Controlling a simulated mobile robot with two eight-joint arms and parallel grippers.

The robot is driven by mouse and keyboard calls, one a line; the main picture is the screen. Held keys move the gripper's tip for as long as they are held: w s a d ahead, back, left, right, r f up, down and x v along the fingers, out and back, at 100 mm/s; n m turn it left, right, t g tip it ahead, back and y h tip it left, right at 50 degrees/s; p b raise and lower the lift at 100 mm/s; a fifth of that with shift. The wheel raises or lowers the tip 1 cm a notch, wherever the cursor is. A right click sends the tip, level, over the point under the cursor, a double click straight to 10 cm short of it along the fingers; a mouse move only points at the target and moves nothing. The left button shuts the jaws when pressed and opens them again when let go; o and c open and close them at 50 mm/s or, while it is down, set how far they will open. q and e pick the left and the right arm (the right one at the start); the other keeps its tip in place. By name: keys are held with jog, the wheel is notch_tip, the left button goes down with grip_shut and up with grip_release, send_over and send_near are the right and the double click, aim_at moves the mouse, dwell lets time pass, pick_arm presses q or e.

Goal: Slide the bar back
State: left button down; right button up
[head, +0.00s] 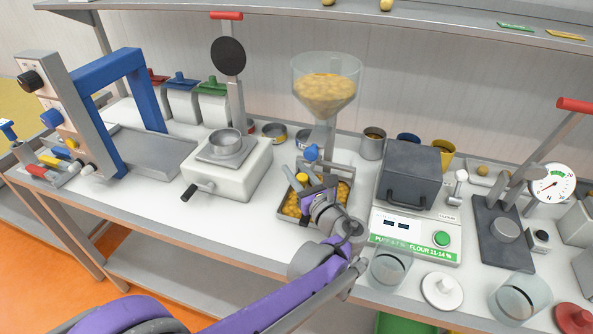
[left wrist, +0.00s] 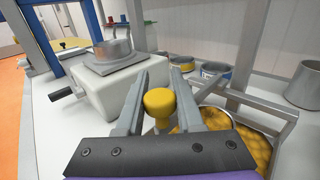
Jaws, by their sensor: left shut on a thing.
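My left gripper (head: 296,187) reaches in from the lower left in the head view, over the tray below the funnel. In the left wrist view, its fingers (left wrist: 160,82) stand on both sides of a yellow knob (left wrist: 160,100) and are shut on it. The yellow knob also shows in the head view (head: 302,179), beside the fingers. I cannot make out a bar clearly; whatever the knob joins to is hidden behind the knob and my gripper. My right gripper is not in view.
A funnel (head: 326,92) of yellow pieces stands above a grey tray (head: 284,217) holding more pieces. A white cranked box (head: 229,180) is to the left, a dark box on a scale (head: 409,176) to the right. A glass jar (head: 390,266) stands near my arm.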

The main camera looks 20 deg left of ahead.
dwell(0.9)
pick_arm(q)
jog(key=a, duration=0.4)
jog(key=shift+a, duration=0.15)
jog(key=c, duration=0.6)
grip_release()
jog(key=shift+a, duration=0.2)
jog(key=shift+o, duration=0.2)
jog(key=shift+d, duration=0.2)
jog(key=v, duration=1)
jog(key=shift+s+d, duration=0.2)
jog(key=shift+s, duration=0.05)
